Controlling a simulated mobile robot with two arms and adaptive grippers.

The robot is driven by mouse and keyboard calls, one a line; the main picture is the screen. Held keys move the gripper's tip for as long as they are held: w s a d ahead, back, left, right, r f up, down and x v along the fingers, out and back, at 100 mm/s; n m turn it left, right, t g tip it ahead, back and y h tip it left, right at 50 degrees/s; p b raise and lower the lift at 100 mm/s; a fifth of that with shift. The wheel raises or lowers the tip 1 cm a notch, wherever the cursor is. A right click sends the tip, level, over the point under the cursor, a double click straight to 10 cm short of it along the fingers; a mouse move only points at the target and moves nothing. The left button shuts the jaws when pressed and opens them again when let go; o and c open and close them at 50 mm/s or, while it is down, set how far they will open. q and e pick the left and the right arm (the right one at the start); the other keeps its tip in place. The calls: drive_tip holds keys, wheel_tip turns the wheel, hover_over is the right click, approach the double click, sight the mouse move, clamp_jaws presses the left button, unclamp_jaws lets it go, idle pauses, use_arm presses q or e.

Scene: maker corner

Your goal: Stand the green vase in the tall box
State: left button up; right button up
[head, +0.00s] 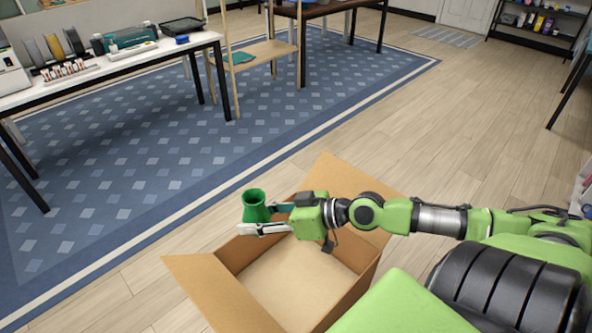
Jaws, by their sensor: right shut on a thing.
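The green vase (255,207) is upright with its open mouth up. My right gripper (266,218) is shut on it from the right side, with one finger pad below and in front of it. The vase is held above the far left edge of the open cardboard box (228,301), overlapping that edge in the picture. The box stands on the floor with its flaps folded out, and the part of its floor that shows is bare. My right arm and body hide part of the box's right side. My left gripper is not in view.
A white table (110,67) with spools and tools stands at the back left. Bare wooden floor (440,130) lies behind and right of the box. A dark shelf (540,25) is at the back right.

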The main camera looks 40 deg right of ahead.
use_arm(q)
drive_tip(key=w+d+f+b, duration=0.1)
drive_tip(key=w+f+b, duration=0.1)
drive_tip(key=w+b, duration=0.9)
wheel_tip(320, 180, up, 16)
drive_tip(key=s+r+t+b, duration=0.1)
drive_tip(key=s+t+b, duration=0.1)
drive_tip(key=b, duration=0.5)
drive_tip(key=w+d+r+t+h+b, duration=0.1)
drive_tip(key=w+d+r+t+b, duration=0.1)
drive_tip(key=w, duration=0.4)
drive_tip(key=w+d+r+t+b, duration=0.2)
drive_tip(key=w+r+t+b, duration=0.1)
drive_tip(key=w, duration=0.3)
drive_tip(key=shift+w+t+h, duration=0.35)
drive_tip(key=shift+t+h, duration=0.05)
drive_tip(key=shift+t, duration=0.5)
use_arm(e)
drive_tip(key=w+d+f, duration=0.2)
drive_tip(key=d+f, duration=0.1)
drive_tip(key=f, duration=0.7)
drive_tip(key=w+d+f, duration=0.2)
drive_tip(key=d+f, duration=0.1)
drive_tip(key=f, duration=0.7)
drive_tip(key=shift+f+m+h, duration=0.3)
drive_tip(key=shift+f, duration=0.05)
